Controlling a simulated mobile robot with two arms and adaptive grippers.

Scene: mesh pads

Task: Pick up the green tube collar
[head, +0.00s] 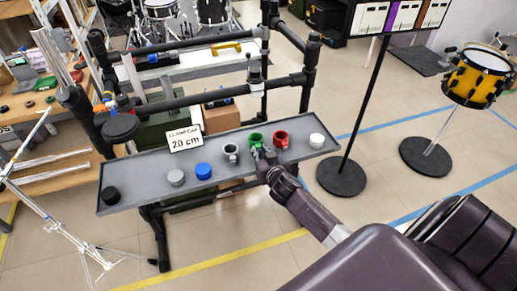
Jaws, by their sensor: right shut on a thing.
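The green tube collar (255,138) is at the rear edge of the grey tray (142,181), between a grey collar (231,152) and a red collar (281,138). My right gripper (260,149) reaches in from the lower right and is shut on the green collar. The fingers hide its near side. I cannot tell whether the collar still touches the tray. My left gripper is not in view.
The tray also holds a white piece (317,141), a blue cap (203,171), a light grey cap (176,177) and a black piece (110,195). A sign (185,139) and black rack tubes stand behind. A black stand base (341,177) is right of the tray.

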